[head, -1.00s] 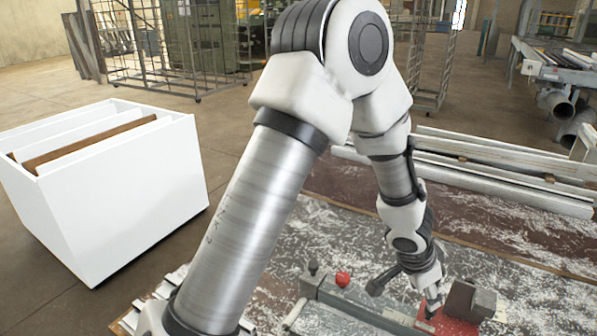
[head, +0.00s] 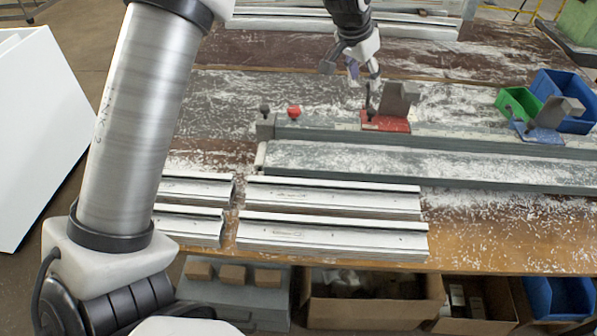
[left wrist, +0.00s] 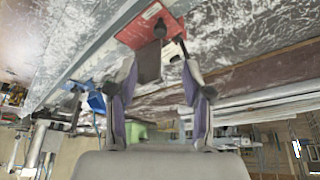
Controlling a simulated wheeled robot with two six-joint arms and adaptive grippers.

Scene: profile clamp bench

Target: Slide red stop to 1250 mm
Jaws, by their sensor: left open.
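The red stop (head: 388,125) sits on the long grey rail (head: 310,131) in the head view, with a grey block (head: 400,98) standing on it. It also shows in the left wrist view (left wrist: 133,36), upper middle, with a dark knob (left wrist: 160,29) on it. My left gripper (head: 350,82) is open, just above and to the left of the stop's grey block. In the left wrist view its two fingers (left wrist: 158,68) are spread apart on either side of the stop's block and knob. I cannot tell whether they touch it. My right gripper is not in view.
A blue stop (head: 541,134) sits further right on the rail, near green (head: 518,103) and blue bins (head: 565,95). A red knob (head: 294,111) stands by the rail's left end. White profiles (head: 332,232) lie in front. Boxes sit below the bench edge.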

